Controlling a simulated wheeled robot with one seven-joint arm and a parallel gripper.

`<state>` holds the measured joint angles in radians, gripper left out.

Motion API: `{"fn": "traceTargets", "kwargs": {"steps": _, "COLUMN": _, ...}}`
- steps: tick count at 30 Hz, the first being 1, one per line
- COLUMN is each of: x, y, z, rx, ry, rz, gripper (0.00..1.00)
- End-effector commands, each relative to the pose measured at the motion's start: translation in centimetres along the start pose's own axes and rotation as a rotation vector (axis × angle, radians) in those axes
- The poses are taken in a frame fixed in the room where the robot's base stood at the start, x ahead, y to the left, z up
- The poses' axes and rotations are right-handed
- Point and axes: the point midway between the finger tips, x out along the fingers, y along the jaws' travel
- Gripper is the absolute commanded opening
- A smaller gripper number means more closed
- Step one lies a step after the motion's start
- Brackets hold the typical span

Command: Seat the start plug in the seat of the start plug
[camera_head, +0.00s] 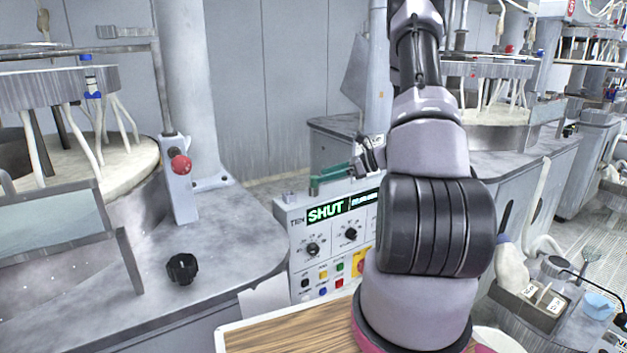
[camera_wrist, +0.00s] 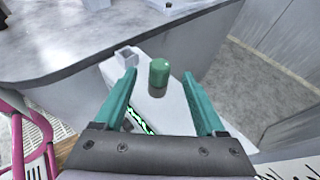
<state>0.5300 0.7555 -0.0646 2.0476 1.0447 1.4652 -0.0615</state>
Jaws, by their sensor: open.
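The start plug, a short green cylinder (camera_wrist: 158,73), is upright over the pale top of a control box in the wrist view. A dark patch lies just below it; I cannot tell whether that is shadow or an opening. A small white square holder with an open top (camera_wrist: 126,56), which looks like the seat, is on the box left of the plug. My gripper (camera_wrist: 159,76) has its two teal fingers wide apart, one on each side of the plug in the picture, with clear gaps. In the head view my gripper (camera_head: 326,178) is low over the box top.
The control box (camera_head: 282,228) has a lit display reading SHUT, knobs and coloured buttons. A grey bench with a black knob (camera_head: 182,268) and red button (camera_head: 181,165) is at left. A wooden board (camera_head: 290,334) lies in front. Polishing machines stand behind at right.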

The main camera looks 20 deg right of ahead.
Motion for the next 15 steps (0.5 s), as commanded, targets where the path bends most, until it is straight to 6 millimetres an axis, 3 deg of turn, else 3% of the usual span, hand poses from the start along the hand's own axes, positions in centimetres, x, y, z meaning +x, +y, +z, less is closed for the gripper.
{"fn": "traceTargets", "kwargs": {"steps": 6, "x": -2.7, "y": 0.0, "z": 0.0, "rx": 0.000, "ry": 0.000, "rz": -0.002, "gripper": 0.72}}
{"fn": "traceTargets", "kwargs": {"steps": 15, "x": -3.0, "y": 0.0, "z": 0.0, "rx": 0.000, "ry": 0.001, "rz": 0.001, "gripper": 0.72}}
